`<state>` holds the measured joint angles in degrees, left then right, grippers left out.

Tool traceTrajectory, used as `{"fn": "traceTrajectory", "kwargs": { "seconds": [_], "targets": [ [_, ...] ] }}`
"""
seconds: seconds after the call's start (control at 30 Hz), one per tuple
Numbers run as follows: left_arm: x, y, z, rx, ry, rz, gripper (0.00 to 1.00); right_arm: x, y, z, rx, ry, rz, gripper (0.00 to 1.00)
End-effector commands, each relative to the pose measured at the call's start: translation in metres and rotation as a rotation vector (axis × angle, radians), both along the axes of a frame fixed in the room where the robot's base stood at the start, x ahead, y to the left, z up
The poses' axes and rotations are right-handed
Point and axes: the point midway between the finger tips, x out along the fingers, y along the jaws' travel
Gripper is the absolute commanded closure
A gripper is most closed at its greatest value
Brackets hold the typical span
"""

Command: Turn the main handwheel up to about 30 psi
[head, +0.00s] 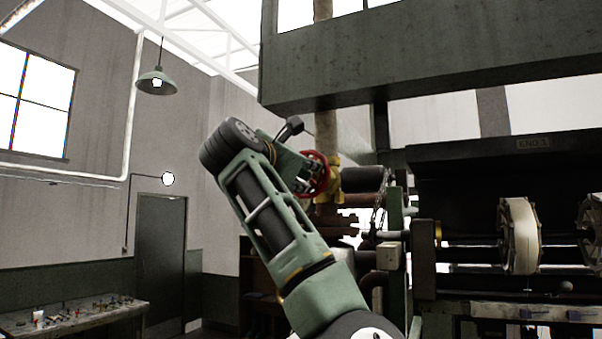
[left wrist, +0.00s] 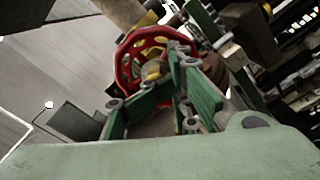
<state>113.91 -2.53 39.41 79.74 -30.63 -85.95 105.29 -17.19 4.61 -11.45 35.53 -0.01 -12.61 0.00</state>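The red handwheel (head: 318,174) is on brass-coloured valve fittings (head: 334,180) beside a vertical pipe, right of centre in the head view. In the left wrist view the handwheel (left wrist: 127,58) fills the upper middle, with yellow showing at its hub and through its openings. My left gripper (head: 309,178) is at the wheel. In the left wrist view its green fingers (left wrist: 167,76) reach to the wheel's near side, their tips apart with parts of the wheel showing between them. Contact with the rim is unclear. No readable pressure gauge shows. My right gripper is out of view.
A heavy grey-green beam (head: 430,55) hangs above the wheel. The reeling machine (head: 470,165) with pale reels (head: 520,236) stands right. A cluttered bench (head: 75,317) is at lower left, near a dark door (head: 160,255). A lamp (head: 157,80) hangs at upper left.

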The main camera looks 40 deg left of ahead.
Motion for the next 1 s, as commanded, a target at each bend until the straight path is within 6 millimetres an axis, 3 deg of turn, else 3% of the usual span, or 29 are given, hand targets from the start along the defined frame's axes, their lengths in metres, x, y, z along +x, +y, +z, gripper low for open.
{"fn": "traceTrajectory", "kwargs": {
  "seconds": [0.13, 0.47, 0.8, 1.0],
  "targets": [
    [-0.001, 0.001, 0.001, 0.0, -0.004, 0.003, 0.66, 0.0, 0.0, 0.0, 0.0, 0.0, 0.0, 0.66],
    [-0.005, -0.001, 0.0, 0.0, -0.003, 0.002, 0.66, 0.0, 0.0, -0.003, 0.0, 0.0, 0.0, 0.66],
    [-0.053, -0.016, -0.001, 0.002, -0.005, 0.002, 0.66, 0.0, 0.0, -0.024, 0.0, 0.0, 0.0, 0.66],
    [-0.067, -0.021, 0.0, 0.002, -0.002, 0.0, 0.66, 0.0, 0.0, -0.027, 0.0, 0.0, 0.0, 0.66]
  ]
}}
